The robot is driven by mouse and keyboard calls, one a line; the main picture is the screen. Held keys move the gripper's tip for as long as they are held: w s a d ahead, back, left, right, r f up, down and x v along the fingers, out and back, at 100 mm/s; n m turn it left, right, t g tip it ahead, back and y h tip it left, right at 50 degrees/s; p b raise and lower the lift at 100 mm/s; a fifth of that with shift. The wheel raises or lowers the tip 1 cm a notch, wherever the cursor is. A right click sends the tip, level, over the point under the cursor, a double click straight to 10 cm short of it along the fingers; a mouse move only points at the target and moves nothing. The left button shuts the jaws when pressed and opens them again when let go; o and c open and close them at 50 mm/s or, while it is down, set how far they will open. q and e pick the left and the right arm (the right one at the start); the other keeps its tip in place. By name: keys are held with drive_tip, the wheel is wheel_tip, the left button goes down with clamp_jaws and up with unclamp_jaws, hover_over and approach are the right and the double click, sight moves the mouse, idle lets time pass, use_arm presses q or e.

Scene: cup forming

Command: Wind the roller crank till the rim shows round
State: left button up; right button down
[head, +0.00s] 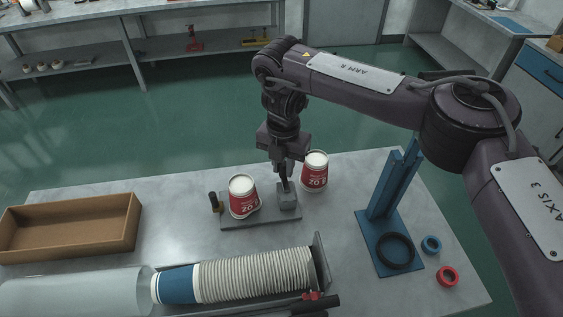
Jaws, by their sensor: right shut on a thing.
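The rim roller is a low grey base plate (263,217) on the table, with a grey block (287,199) at its right end. A red and white paper cup (243,198) sits on the plate's left part, tilted slightly. Its rim detail is too small to judge for roundness. My right gripper (284,185) points down at the grey block, just right of the cup, and is shut on the crank, which its fingers mostly hide. A second red and white cup (315,171) stands upright behind the block. My left gripper is out of view.
A black-topped peg (214,203) stands at the plate's left end. A cardboard tray (70,228) lies left. A long cup stack (255,275) lies in front. A blue stand (393,195) with black, blue and red rings is right. Bare table lies between tray and roller.

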drive_tip(key=shift+w+r, duration=0.1)
idle(0.4)
drive_tip(key=c, duration=1.3)
unclamp_jaws()
wheel_tip(320, 180, up, 8)
drive_tip(key=shift+f, duration=0.15)
